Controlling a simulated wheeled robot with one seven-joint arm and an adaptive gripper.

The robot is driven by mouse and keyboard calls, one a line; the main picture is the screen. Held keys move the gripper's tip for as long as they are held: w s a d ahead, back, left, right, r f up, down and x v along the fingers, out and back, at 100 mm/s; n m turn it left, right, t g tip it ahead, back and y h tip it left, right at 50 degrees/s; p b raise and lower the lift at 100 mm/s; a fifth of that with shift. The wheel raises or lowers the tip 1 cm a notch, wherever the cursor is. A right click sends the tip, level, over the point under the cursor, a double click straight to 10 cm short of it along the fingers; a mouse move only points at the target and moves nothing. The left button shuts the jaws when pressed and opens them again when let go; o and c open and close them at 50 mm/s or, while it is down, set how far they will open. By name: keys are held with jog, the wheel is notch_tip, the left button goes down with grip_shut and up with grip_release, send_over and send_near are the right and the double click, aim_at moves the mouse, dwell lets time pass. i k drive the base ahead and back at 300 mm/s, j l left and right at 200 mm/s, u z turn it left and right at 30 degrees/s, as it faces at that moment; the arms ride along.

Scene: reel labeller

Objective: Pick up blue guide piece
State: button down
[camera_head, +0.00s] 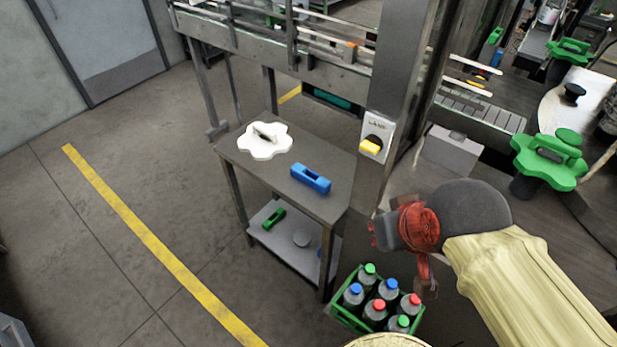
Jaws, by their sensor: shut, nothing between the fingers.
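The blue guide piece (311,179) lies on the top shelf of a small grey metal side table (243,166), near its right end. It is a short block with a recess in its upper side. My gripper (374,235), red and dark grey, is to the right of and below the blue piece in the picture, apart from it. It is shut and empty. Its fingertips are small and partly blurred against the floor and table.
A white lobed piece (265,141) lies left of the blue piece. A green crate (346,319) of capped bottles stands below my gripper. The lower shelf (287,262) holds a green piece (273,218).

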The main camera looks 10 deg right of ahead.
aim_at(310, 179)
jog(key=j, duration=0.7)
jog(key=i+j+z, duration=0.1)
jog(key=j, duration=0.25)
jog(key=i+j+z, duration=0.1)
jog(key=j, duration=0.3)
jog(key=i+j+z, duration=0.1)
jog(key=j, duration=0.3)
jog(key=i+l+z, duration=0.15)
jog(key=i, duration=0.7)
